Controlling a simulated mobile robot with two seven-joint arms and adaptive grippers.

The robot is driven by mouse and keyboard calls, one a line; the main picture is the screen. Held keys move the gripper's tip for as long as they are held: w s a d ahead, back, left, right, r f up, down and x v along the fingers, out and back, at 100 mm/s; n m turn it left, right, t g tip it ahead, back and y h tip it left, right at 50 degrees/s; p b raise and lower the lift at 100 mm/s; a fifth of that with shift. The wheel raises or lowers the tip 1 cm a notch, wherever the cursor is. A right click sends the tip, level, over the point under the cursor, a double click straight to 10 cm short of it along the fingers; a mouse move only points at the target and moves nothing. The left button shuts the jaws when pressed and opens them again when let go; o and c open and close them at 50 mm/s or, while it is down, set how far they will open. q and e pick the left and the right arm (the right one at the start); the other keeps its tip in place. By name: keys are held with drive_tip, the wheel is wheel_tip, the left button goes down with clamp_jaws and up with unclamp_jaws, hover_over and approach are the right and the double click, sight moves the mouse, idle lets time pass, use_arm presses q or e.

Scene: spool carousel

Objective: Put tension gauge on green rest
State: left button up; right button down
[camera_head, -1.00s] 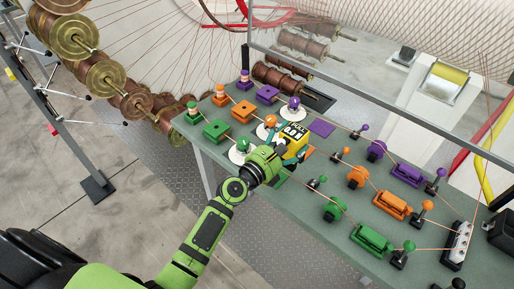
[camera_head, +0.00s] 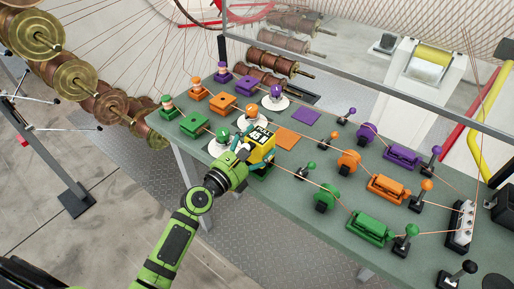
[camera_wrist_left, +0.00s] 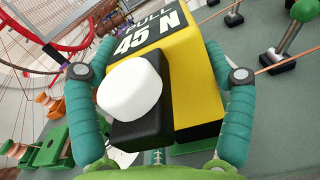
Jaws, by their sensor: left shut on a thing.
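The yellow and black tension gauge (camera_head: 262,144) is held by my left gripper (camera_head: 245,158) near the table's front-left edge. In the left wrist view the gauge (camera_wrist_left: 185,75) sits between the two teal fingers, with a white knob facing me and "PULL 45 N" on its display. The green rest (camera_head: 263,173) shows only as a green strip at the gauge's lower end; the gauge and gripper hide the rest of it. A green patch also shows below the gauge in the wrist view. I cannot tell whether the gauge touches the rest. My right gripper is out of view.
The orange square (camera_head: 287,139) and purple square (camera_head: 306,117) lie bare behind the gauge. Lines run along the grey-green table (camera_head: 290,205) past green, orange and purple fixtures. A green-knobbed post (camera_head: 309,165) stands close right of the gauge, and round white bases close left.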

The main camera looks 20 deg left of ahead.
use_arm(q)
drive_tip(key=shift+a+r, duration=0.1)
drive_tip(key=shift+a, duration=0.2)
drive_tip(key=o, duration=1.3)
drive_tip(key=shift+s+f, duration=0.1)
drive_tip(key=shift+f, duration=0.1)
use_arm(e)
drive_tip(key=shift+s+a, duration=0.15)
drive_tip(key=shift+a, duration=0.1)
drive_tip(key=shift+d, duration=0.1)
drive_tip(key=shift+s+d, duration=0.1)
use_arm(q)
drive_tip(key=shift+r, duration=0.25)
drive_tip(key=shift+b+v, duration=1.35)
drive_tip(key=shift+v, duration=4.6)
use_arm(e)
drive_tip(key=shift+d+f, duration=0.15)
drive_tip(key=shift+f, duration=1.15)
